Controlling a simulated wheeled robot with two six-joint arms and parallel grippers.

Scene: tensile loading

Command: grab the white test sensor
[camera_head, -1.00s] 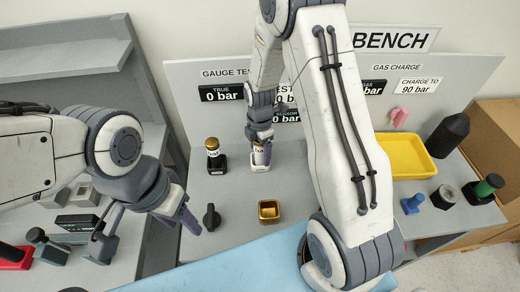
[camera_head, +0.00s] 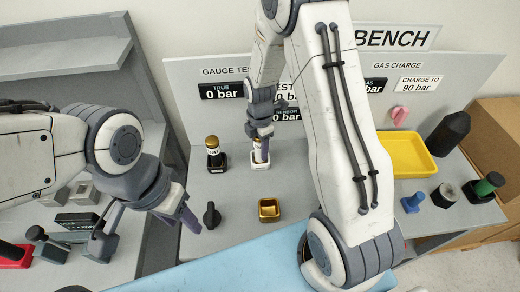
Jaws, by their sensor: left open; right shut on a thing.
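The white test sensor (camera_head: 259,158) stands on the bench under the gauge test signs, in a small white base. My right gripper (camera_head: 259,142) reaches down over it from above and is shut on its upper part, which the fingers partly hide. My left gripper (camera_head: 188,217) is open and empty, low at the left, in front of a black knob and apart from the sensors.
A gold square cup (camera_head: 269,209) and a black knob (camera_head: 210,214) stand in front of the sensors. A yellow tray (camera_head: 408,160), a blue piece (camera_head: 412,202) and a green-topped piece (camera_head: 488,185) are at the right. My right arm crosses the middle of the bench.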

